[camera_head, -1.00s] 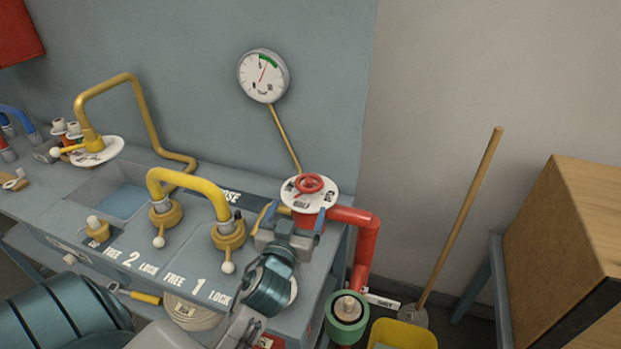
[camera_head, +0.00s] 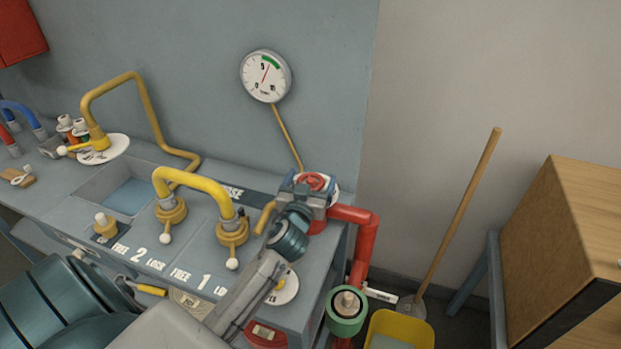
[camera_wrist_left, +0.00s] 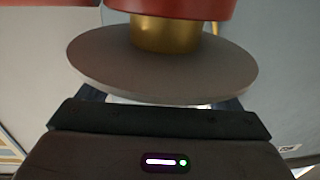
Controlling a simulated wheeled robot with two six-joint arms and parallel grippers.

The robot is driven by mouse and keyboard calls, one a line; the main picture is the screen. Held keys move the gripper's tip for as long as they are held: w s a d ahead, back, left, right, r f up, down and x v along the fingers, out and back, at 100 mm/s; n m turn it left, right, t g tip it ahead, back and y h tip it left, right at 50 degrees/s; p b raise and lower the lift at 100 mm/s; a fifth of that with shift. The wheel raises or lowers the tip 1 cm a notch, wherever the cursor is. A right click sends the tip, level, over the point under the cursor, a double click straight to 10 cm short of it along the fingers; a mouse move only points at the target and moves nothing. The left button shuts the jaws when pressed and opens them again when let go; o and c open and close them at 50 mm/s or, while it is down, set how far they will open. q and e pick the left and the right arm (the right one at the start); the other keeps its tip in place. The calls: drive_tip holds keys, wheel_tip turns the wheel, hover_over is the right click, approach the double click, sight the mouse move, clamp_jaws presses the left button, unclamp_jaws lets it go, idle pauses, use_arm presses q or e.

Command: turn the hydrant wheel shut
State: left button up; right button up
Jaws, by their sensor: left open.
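I cannot tell whether the fingers touch the wheel. My right gripper is not in view.
A dial gauge (camera_head: 265,76) hangs on the wall behind. A yellow hose bend (camera_head: 195,182) with brass couplings stands left of my forearm. A green-rimmed fitting (camera_head: 346,311), a yellow bucket (camera_head: 400,330) and a leaning broom (camera_head: 460,215) are at the right.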

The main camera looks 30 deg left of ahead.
use_arm(q)
drive_tip(key=shift+c, duration=1.4)
drive_tip(key=c, duration=0.7)
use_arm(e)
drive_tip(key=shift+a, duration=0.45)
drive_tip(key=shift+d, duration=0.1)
